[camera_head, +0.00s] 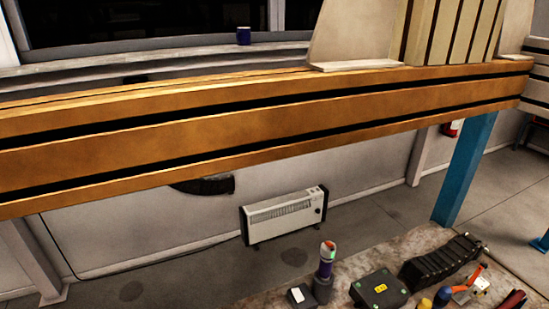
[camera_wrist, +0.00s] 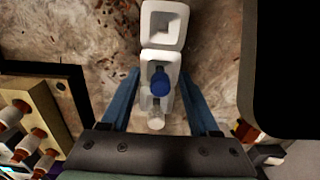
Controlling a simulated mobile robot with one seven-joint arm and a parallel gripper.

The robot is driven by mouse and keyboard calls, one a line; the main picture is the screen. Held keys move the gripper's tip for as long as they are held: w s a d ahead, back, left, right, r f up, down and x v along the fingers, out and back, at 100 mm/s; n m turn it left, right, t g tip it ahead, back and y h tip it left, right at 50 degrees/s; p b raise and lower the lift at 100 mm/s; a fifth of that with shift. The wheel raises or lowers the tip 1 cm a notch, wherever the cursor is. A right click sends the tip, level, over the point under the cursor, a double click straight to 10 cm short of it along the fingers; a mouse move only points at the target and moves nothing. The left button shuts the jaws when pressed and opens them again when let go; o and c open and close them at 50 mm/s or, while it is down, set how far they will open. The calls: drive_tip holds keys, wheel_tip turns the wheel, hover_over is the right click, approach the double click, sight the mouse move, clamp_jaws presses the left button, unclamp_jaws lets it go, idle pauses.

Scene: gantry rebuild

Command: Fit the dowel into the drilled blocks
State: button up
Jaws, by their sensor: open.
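In the wrist view my gripper (camera_wrist: 158,88) is open, its two blue fingers apart on either side of a pale upright piece with a blue cap or band (camera_wrist: 161,84). I cannot tell whether this piece is the dowel. It overlaps a white block (camera_wrist: 150,61), and a second white block (camera_wrist: 146,23) with a square opening lies just beyond. Whether these are the drilled blocks is unclear. Contact between fingers and piece cannot be made out. My gripper does not show in the head view, and no dowel or drilled block is plain there.
The wrist view shows a wooden rack (camera_wrist: 44,102) with several white-and-brown pieces at left. In the head view an orange beam (camera_head: 250,120) crosses high up.

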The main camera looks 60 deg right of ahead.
drive_tip(key=shift+r, duration=0.1)
wheel_tip(320, 180, up, 13)
drive_tip(key=b, duration=0.1)
idle(0.4)
idle(0.7)
